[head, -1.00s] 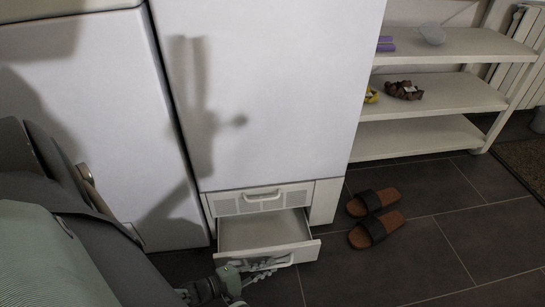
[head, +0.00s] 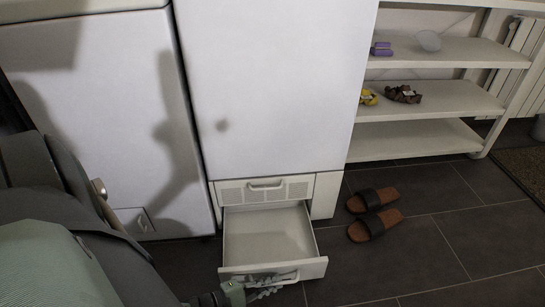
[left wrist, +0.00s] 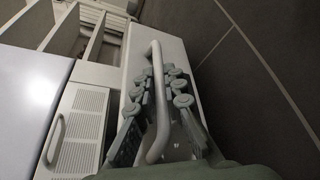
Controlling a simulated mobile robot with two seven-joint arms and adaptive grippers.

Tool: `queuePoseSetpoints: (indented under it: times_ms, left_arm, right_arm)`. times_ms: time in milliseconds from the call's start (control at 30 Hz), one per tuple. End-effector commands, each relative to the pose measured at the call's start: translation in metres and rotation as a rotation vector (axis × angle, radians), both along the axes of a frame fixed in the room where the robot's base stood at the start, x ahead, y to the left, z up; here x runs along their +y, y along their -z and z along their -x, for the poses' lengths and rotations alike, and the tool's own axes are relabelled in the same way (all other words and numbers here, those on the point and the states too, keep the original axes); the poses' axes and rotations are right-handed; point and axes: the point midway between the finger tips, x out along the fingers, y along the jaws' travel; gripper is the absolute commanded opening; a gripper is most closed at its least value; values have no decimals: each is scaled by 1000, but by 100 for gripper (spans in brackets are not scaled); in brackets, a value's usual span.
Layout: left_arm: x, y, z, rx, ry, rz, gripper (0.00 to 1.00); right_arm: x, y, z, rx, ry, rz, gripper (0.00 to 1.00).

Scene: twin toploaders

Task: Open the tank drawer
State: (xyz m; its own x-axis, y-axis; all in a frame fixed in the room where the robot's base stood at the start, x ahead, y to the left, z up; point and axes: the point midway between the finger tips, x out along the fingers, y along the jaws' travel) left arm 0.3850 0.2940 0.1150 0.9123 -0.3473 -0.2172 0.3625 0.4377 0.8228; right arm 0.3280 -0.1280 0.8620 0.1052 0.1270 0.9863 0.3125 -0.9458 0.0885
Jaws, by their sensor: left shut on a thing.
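The tank drawer (head: 266,233) is the lower drawer at the foot of the white machine (head: 268,90). It is pulled well out, and its tray looks empty. My left gripper (head: 262,284) is at the drawer's front, low in the head view. In the left wrist view, the left gripper (left wrist: 161,92) has its fingers on both sides of the drawer's bar handle (left wrist: 154,110) and is shut on it. The drawer front (left wrist: 150,62) is behind the handle. My right gripper is in neither view.
A vented panel with a handle (head: 266,190) is above the drawer and is closed. A second white machine (head: 100,110) stands at the left. Brown sandals (head: 375,212) lie on the dark tiles to the right. A white shelf (head: 430,98) stands behind them. Floor at the lower right is clear.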

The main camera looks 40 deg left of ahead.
Motion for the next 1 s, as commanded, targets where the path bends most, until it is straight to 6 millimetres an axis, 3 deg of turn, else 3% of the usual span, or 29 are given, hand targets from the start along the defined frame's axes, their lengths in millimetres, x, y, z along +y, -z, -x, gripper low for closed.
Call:
queuePoseSetpoints:
  times_ms: [233, 267, 333, 667, 767, 1000]
  left_arm:
    - [1, 0, 1, 1, -2, -1, 0]
    - [1, 0, 1, 1, -2, -1, 11]
    - [2, 0, 1, 1, -2, -1, 19]
    - [2, 0, 3, 2, -1, -1, 19]
    - [5, -2, 11, 2, -1, -1, 19]
    - [22, -12, 57, 5, -1, -1, 19]
  right_arm:
    - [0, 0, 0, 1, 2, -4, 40]
    - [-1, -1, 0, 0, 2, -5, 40]
    - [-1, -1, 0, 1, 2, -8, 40]
    - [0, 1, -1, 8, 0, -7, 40]
    - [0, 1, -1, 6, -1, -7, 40]
    - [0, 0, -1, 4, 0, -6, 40]
